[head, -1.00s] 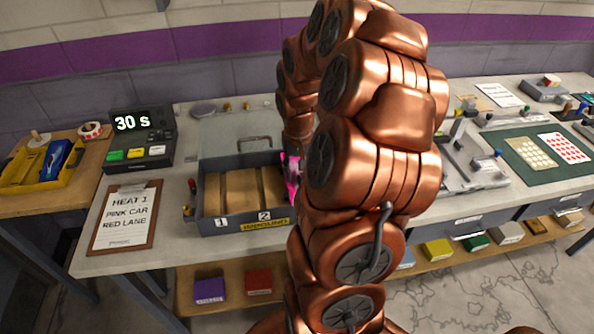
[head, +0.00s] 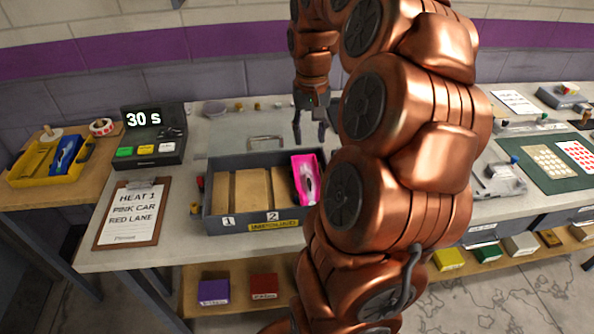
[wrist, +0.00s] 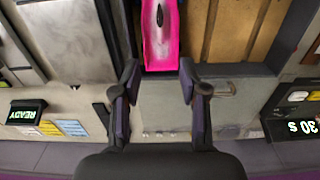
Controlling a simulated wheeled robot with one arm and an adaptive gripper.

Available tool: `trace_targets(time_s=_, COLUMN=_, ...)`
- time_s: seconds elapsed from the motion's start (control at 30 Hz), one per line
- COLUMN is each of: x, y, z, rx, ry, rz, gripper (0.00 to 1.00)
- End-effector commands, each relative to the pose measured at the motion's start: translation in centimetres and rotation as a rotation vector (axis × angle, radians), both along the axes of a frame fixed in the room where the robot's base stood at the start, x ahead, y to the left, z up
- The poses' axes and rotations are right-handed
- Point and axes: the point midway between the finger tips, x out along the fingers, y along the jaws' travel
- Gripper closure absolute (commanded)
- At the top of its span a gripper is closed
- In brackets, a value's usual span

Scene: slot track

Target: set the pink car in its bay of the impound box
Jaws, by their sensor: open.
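The pink car (head: 304,180) lies in the rightmost compartment of the grey impound box (head: 250,225), long side along the compartment. Its near end is partly hidden by my arm, and I cannot tell whether it lies fully flat. Compartments 1 and 2 are empty, with bare wooden floors; any label on the car's compartment is hidden. My gripper (head: 310,130) is open and empty, up behind the box's far wall and apart from the car. In the wrist view, the pink car (wrist: 160,40) lies just beyond the open fingertips of my gripper (wrist: 158,82).
A green mat (head: 535,165) with tokens lies at the right. My arm blocks the table right of the box.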

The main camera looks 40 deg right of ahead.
Motion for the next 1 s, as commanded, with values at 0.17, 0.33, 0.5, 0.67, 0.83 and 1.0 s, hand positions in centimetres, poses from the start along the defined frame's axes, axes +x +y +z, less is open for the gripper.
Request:
trace_targets(time_s=0.17, x=0.0, y=1.2, z=0.0, rx=0.002, ry=0.003, rz=0.025, gripper=0.57)
trace_targets(time_s=0.33, x=-0.4, y=7.4, z=0.0, rx=0.012, ry=0.017, rz=0.160, gripper=0.57)
trace_targets(time_s=0.5, x=-3.0, y=15.5, z=-0.8, rx=0.022, ry=0.048, rz=0.338, gripper=0.57)
trace_targets(time_s=0.67, x=-7.3, y=21.4, z=-2.3, rx=0.031, ry=0.087, rz=0.474, gripper=0.57)
trace_targets(time_s=0.83, x=-12.4, y=25.4, z=-4.3, rx=0.039, ry=0.123, rz=0.579, gripper=0.57)
trace_targets(time_s=1.0, x=-15.9, y=27.3, z=-5.9, rx=0.046, ry=0.145, rz=0.632, gripper=0.57)
